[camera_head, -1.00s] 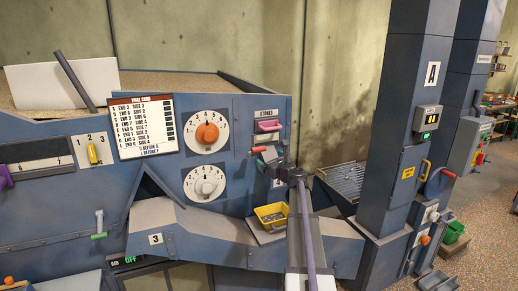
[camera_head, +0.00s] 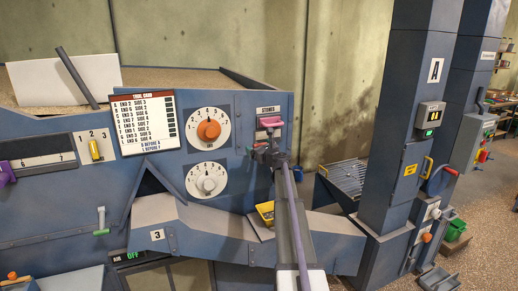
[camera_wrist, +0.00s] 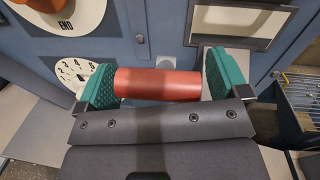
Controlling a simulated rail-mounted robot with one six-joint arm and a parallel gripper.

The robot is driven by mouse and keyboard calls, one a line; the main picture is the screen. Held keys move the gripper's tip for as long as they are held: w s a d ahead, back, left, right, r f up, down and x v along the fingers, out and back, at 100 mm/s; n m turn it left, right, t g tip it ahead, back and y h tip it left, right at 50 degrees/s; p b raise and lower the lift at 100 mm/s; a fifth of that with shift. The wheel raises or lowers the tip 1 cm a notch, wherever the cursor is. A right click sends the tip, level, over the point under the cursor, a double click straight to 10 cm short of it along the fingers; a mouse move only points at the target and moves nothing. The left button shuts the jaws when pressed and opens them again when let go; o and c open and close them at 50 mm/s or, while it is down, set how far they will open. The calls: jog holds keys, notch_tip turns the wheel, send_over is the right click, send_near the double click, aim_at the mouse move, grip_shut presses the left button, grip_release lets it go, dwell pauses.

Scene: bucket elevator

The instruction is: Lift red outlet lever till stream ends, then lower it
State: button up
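The red outlet lever (camera_wrist: 158,84) shows as a red cylinder in the wrist view, lying crosswise between the two green pads of my gripper (camera_wrist: 160,86). A yellow tray (camera_head: 265,210) stands below, partly hidden by my arm. I can make out no stream; the outlet is hidden.
An orange dial (camera_head: 208,130) and a white dial (camera_head: 207,180) are left of my gripper. A trial card (camera_head: 143,122) hangs farther left. A wire grate (camera_head: 345,178) and blue column A (camera_head: 415,120) stand to the right.

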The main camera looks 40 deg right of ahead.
jog(key=c, duration=0.9)
jog(key=shift+o, duration=0.2)
jog(key=shift+f, duration=0.1)
